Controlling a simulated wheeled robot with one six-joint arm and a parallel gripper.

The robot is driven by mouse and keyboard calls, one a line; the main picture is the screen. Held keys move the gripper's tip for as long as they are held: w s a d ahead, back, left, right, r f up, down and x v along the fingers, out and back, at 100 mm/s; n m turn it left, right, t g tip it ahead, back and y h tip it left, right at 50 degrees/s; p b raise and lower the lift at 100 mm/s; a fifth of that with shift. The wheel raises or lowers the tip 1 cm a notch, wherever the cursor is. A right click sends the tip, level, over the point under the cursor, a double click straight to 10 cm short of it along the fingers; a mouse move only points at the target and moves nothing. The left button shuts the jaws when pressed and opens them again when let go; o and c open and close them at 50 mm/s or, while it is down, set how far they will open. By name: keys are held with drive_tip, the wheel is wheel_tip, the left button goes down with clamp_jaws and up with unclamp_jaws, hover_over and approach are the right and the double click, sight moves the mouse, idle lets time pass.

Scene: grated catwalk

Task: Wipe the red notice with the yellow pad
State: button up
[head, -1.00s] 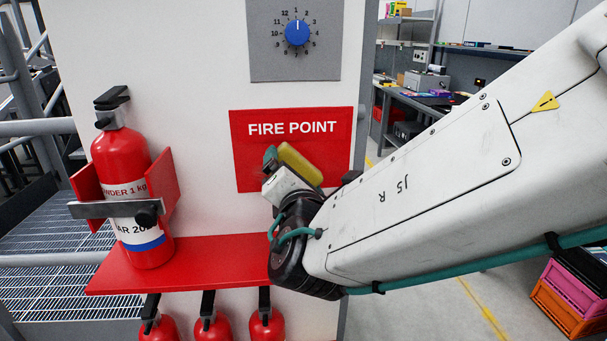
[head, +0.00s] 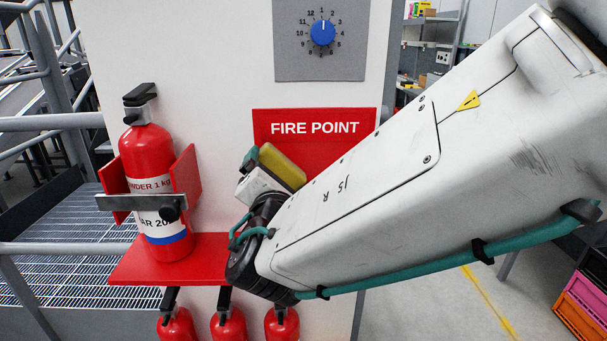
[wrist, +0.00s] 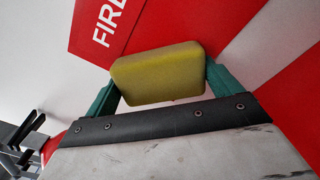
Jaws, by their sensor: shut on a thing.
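The red notice (head: 315,145) with white "FIRE POINT" lettering is on the pale upright panel, its lower right hidden by my arm. My gripper (head: 272,168) is shut on the yellow pad (head: 282,166), in front of the notice's lower left part. In the wrist view, the pad (wrist: 157,73) sits between the teal fingers of my gripper (wrist: 160,80), with the red notice (wrist: 145,25) behind it. I cannot tell whether the pad touches the notice.
A red fire extinguisher (head: 148,160) stands left of my gripper on a red shelf (head: 205,262). Smaller extinguishers (head: 228,325) are below the shelf. A blue dial (head: 322,33) is above the notice. A grey railing (head: 50,122) runs at the left.

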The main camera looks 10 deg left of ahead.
drive_tip(key=shift+a, duration=0.4)
drive_tip(key=shift+v, duration=3)
drive_tip(key=shift+v, duration=1.45)
